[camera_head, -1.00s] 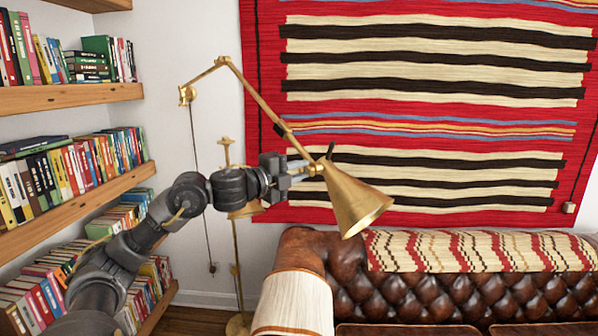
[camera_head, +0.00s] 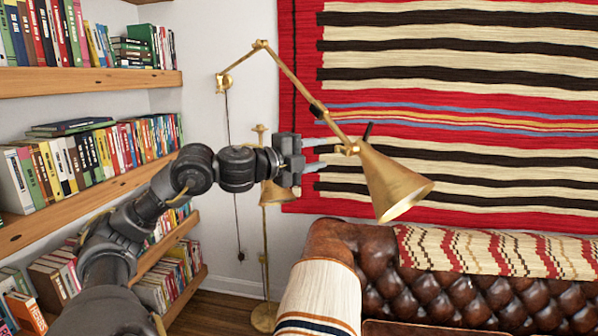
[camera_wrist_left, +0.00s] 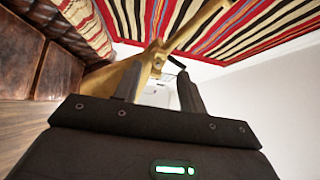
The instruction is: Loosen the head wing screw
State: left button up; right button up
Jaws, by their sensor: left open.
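The brass wall lamp has a cone-shaped head (camera_head: 393,183) hanging at the end of its arm (camera_head: 287,75). The head wing screw (camera_head: 346,149) is a small brass piece at the joint between arm and head; its wings are too small to make out. My right gripper is not in view.
A brass floor lamp (camera_head: 264,220) stands behind my left gripper. Bookshelves (camera_head: 90,80) fill the left side. A brown leather sofa (camera_head: 440,285) lies below the lamp head. A striped red rug (camera_head: 470,120) hangs on the wall behind.

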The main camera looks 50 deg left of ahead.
pick_arm(q)
jog(key=shift+s+a+b, duration=0.2)
jog(key=shift+s+b, duration=0.55)
jog(key=shift+s, duration=0.5)
jog(key=shift+s+a+b, duration=0.15)
jog(key=shift+s+b, duration=0.55)
jog(key=shift+s, duration=0.55)
